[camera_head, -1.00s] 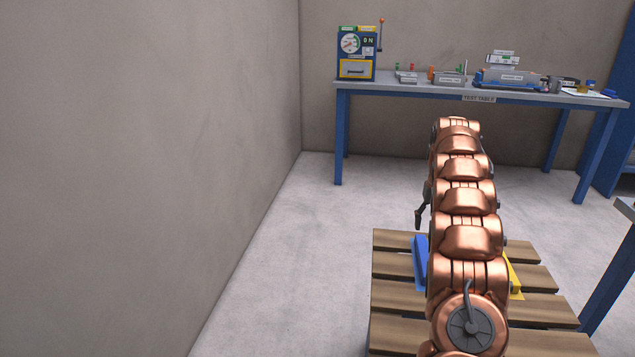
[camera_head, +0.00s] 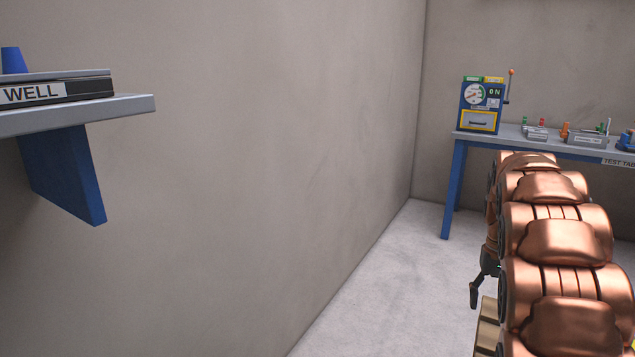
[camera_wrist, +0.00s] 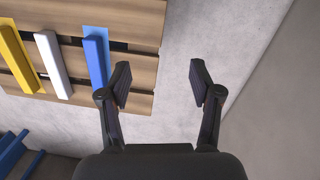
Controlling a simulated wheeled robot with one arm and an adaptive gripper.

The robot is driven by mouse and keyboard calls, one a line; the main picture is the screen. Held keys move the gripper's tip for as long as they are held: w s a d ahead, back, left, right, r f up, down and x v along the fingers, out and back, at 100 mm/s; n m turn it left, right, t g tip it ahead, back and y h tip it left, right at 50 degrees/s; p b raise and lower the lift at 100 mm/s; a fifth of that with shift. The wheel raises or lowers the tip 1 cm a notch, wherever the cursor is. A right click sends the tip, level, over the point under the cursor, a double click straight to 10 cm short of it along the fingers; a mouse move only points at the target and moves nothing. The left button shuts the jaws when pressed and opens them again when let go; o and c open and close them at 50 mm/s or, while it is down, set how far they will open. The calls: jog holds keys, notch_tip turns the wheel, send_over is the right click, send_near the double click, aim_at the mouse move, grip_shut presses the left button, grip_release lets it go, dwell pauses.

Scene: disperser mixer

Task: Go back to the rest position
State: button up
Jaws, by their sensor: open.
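My gripper (camera_wrist: 160,84) is open and empty in the wrist view, its two dark fingers apart above the pale floor, just off the edge of the wooden pallet (camera_wrist: 140,60). In the head view one dark finger of it shows beside my copper-coloured arm, low at the right, and the rest is hidden behind the arm. On the pallet in the wrist view lie a blue bar (camera_wrist: 96,58), a white bar (camera_wrist: 52,64) and a yellow bar (camera_wrist: 18,58) side by side. The blue bar lies closest to the gripper, apart from its left finger.
A wall shelf (camera_head: 85,114) marked WELL juts out at the left, with a blue bracket (camera_head: 63,170). The test table (camera_head: 485,140) at the back right carries a blue device (camera_head: 480,105) reading ON. A grey wall (camera_head: 270,130) runs along the left. Floor (camera_head: 385,280) beside it is clear.

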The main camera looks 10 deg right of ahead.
jog(key=s+a+r+n, duration=0.1)
jog(key=s+a, duration=0.5)
jog(key=a, duration=0.7)
jog(key=s+a+f+n+g, duration=0.1)
jog(key=s+a+f+n, duration=0.2)
jog(key=s+a, duration=0.65)
jog(key=s+a+f+n+g, duration=0.1)
jog(key=s+a+f+n, duration=0.1)
jog(key=s+a, duration=0.8)
jog(key=s+d+r+p, duration=0.1)
jog(key=r+p, duration=0.9)
jog(key=r, duration=0.1)
jog(key=s+d+r+t+p, duration=0.1)
jog(key=s+r+p, duration=0.1)
jog(key=r+p, duration=0.9)
jog(key=shift+s+d+r+p, duration=0.25)
jog(key=shift+d+r+p, duration=0.05)
jog(key=shift+d+r, duration=0.1)
